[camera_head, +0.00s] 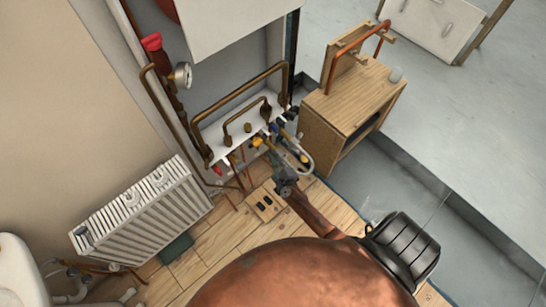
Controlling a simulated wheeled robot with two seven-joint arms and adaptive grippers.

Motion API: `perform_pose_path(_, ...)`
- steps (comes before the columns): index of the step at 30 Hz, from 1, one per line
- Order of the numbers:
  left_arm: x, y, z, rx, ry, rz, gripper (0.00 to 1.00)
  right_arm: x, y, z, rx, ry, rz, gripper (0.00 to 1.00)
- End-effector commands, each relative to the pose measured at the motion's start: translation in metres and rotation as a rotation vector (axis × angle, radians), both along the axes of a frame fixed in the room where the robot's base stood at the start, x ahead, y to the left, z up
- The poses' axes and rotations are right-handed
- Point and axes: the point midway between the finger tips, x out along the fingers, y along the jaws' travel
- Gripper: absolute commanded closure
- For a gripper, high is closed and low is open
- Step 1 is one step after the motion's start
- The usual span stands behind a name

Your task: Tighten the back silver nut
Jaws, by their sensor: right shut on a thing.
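My right gripper (275,158) reaches up from the bottom to the pipework at the white shelf (228,133). Its dark fingers are shut on a small fitting near the shelf's right end, among valves with yellow and blue parts. The fitting is too small and too covered to tell whether it is the back silver nut. No silver nut can be made out clearly. A pale curved hose (309,158) runs close on the gripper's right. My left gripper is not in view.
Copper pipes (240,94) rise above the shelf. A red-topped pipe with a gauge (182,75) stands left. A white radiator (143,215) is lower left. A wooden cabinet (352,98) stands close on the right. Wooden floor (215,240) is open between radiator and arm.

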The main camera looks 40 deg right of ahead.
Motion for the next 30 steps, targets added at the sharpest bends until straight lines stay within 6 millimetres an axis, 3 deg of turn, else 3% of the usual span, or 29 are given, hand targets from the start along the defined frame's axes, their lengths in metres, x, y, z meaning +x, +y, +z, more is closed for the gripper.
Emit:
perform_pose_path(5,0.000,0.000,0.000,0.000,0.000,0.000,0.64,-0.002,-0.001,-0.002,0.001,0.002,-0.002,1.00)
perform_pose_path(6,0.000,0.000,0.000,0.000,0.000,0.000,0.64,-0.002,-0.001,-0.002,0.001,0.002,-0.002,0.88)
perform_pose_path(9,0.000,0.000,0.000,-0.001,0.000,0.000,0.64,-0.001,-0.001,-0.001,0.000,0.002,-0.002,0.82)
perform_pose_path(19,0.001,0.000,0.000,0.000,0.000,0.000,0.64,-0.004,0.001,0.000,0.001,0.000,-0.001,0.82)
perform_pose_path(23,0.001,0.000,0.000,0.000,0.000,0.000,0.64,-0.020,0.005,0.003,0.002,0.001,-0.002,0.82)
perform_pose_path(30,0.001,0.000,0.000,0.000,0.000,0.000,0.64,-0.069,0.016,0.014,0.001,0.002,-0.003,0.82)
